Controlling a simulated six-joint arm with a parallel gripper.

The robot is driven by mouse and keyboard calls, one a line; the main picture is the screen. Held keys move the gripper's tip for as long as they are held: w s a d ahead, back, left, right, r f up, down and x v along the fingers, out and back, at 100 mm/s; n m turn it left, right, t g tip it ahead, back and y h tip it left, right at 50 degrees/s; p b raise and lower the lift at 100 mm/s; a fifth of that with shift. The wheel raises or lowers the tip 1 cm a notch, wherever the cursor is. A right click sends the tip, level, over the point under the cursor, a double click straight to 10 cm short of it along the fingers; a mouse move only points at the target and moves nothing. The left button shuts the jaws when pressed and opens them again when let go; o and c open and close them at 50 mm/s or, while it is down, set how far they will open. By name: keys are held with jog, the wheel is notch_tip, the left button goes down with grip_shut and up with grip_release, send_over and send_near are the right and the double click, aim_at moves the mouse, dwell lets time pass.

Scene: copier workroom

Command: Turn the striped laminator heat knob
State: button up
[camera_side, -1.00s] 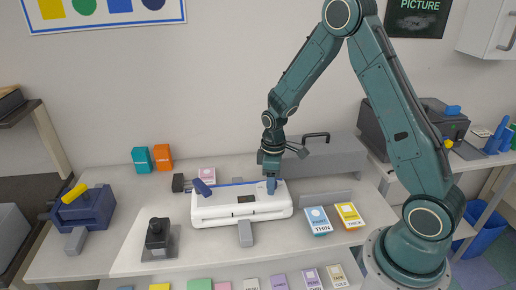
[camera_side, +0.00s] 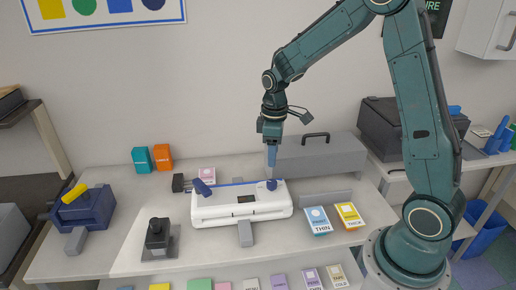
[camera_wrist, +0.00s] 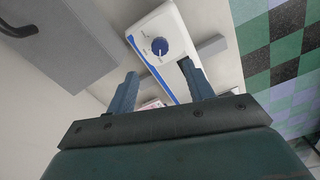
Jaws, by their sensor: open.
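The white laminator (camera_side: 225,210) lies on the table with a blue line along its back edge. Its round dark-blue heat knob (camera_side: 272,185) is on top at the right end. In the wrist view the knob (camera_wrist: 160,46) shows a pale stripe on its face and pale marks around it. My gripper (camera_side: 272,162) is above the knob, apart from it, fingers pointing down. In the wrist view my gripper's (camera_wrist: 158,72) two fingers are spread and empty, with the knob beyond their tips.
A grey box with a dark handle (camera_side: 320,157) stands close behind and right of the laminator. THIN (camera_side: 317,221) and THICK (camera_side: 349,216) packs lie to the right. A black-knobbed device (camera_side: 157,235) stands front left.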

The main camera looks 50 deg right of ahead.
notch_tip(320, 180, up, 4)
jog(key=shift+f, duration=0.2)
jog(key=shift+r, duration=0.1)
dwell(0.3)
jog(key=s+a+r+m+t, duration=0.2)
jog(key=s+a+r, duration=0.3)
jog(key=s+r, duration=0.35)
jog(key=s+a+r+m+t, duration=0.1)
jog(key=s+a+r, duration=0.1)
jog(key=s, duration=0.4)
jog(key=s+a+r+m+t, duration=0.1)
jog(key=s+a+m+t, duration=0.1)
jog(key=s, duration=0.5)
jog(key=shift+r+t, duration=0.3)
jog(key=shift+r, duration=0.1)
